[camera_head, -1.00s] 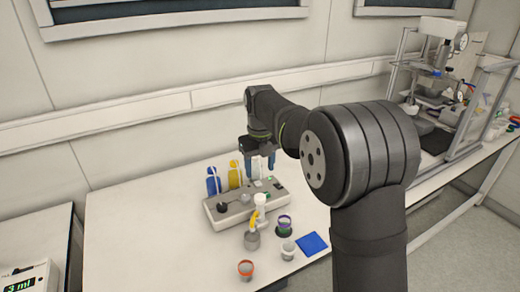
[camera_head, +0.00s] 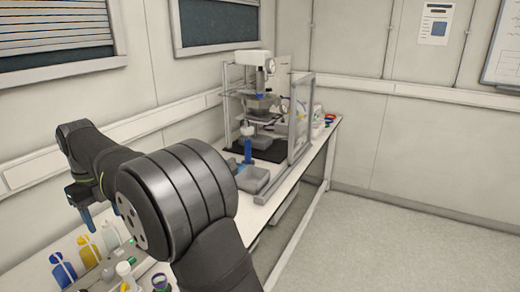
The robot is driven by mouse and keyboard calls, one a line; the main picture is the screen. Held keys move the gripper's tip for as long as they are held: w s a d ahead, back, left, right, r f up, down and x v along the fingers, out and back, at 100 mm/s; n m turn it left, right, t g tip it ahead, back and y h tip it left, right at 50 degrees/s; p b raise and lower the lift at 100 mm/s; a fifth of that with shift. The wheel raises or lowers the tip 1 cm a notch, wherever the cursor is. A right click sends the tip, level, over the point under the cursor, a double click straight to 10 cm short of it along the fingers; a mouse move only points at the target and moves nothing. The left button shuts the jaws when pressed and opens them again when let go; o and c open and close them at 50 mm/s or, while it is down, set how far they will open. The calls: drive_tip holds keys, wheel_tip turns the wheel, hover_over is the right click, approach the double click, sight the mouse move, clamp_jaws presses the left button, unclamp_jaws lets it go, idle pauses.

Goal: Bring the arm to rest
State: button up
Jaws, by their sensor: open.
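My gripper (camera_head: 87,212) has blue fingers and hangs at the left of the head view, pointing down. Its jaws are open, and nothing shows between them. It is above the bench, over the blue bottle (camera_head: 62,269) and yellow bottle (camera_head: 88,252), clear of them. My dark grey arm reaches up from the bottom of the view and bends left to the gripper. Its large joint hides part of the bench behind it.
Small cups, one with a purple rim (camera_head: 161,282), stand at the bottom left. A framed press-like apparatus (camera_head: 297,125) stands on the bench's far end, beside a grey tray (camera_head: 254,180) and a blue post (camera_head: 248,150). Open floor (camera_head: 400,215) lies right of the bench.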

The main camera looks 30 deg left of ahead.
sight(122, 266)
wheel_tip(122, 266, down, 18)
drive_tip(key=shift+r, duration=0.25)
idle(0.4)
